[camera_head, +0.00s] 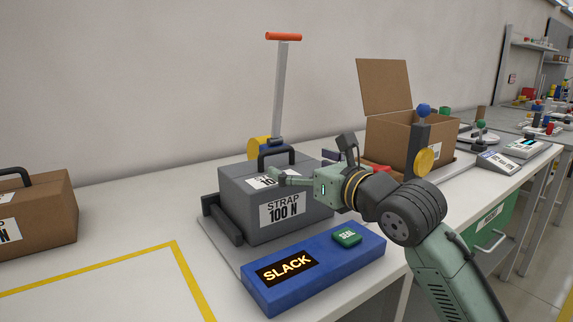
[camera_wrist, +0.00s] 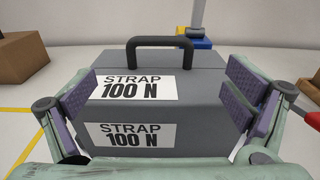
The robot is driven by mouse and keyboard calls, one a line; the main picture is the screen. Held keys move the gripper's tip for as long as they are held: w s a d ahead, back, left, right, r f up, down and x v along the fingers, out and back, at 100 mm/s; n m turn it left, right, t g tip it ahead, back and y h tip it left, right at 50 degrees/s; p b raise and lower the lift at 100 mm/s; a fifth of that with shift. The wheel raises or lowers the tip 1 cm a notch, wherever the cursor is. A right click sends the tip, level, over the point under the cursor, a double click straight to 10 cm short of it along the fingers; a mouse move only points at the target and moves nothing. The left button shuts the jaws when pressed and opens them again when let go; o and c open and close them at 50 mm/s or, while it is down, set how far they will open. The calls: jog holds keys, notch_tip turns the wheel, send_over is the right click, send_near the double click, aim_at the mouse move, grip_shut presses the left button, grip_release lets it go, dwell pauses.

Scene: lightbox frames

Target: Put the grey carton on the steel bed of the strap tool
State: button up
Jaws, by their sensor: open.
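The grey carton (camera_head: 245,194), with a black handle on top and "STRAP 100 N" labels, sits upright on the steel bed (camera_head: 226,248) of the strap tool. In the wrist view the carton (camera_wrist: 215,85) fills the middle. My gripper (camera_head: 310,160) is open at the carton's right side and top in the head view. In the wrist view its purple-padded fingers (camera_wrist: 160,97) stand apart, one toward each side of the carton; I cannot tell if they touch it. The tool's blue panel (camera_head: 340,262) in front reads "SLACK" and has a green button (camera_head: 347,237).
A tall lever with an orange grip (camera_head: 284,37) rises behind the carton. A brown carton (camera_head: 48,212) stands at the left, near a yellow-outlined area (camera_head: 110,267) of clear table. An open brown box (camera_head: 390,137) stands behind my arm at the right.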

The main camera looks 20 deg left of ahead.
jog(key=shift+v, duration=1.6)
